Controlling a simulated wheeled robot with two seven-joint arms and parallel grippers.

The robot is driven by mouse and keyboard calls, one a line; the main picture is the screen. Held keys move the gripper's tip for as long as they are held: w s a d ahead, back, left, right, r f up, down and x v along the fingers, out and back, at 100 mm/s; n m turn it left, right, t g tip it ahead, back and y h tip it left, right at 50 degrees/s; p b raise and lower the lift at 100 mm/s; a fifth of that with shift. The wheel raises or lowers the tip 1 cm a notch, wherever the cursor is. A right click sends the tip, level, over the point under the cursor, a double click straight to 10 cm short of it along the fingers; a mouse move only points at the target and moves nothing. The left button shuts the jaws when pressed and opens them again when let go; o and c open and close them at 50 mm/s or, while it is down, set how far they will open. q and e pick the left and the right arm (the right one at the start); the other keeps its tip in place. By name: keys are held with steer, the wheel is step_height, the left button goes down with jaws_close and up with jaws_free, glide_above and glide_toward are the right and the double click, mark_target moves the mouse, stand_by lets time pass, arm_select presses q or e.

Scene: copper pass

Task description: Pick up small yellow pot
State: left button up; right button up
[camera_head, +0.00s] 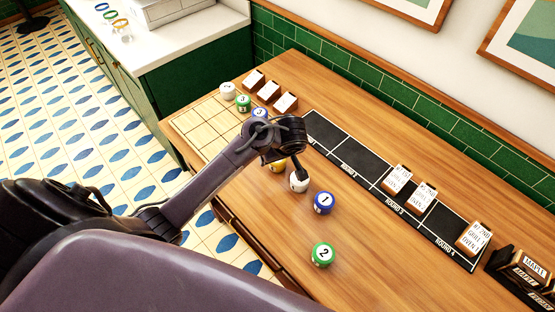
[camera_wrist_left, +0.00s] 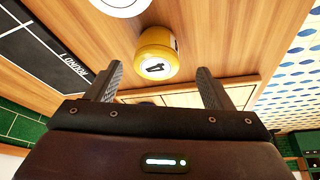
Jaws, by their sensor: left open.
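Whether a finger touches the pot I cannot tell. My right gripper is not in view.
A white pot (camera_head: 299,182) stands close beside the yellow one. More pots sit by a pale grid board (camera_head: 205,125). A black round strip (camera_head: 345,163) holds cards behind.

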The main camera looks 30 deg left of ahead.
arm_select(q)
steer(key=x, duration=0.2)
steer(key=shift+w+a+f, duration=0.2)
steer(key=shift+w+f, duration=0.1)
steer(key=shift+w, duration=0.05)
steer(key=shift+x, duration=0.9)
steer(key=shift+d, duration=0.1)
steer(key=c, duration=0.8)
steer(key=shift+r, duration=0.1)
steer(key=c, duration=0.3)
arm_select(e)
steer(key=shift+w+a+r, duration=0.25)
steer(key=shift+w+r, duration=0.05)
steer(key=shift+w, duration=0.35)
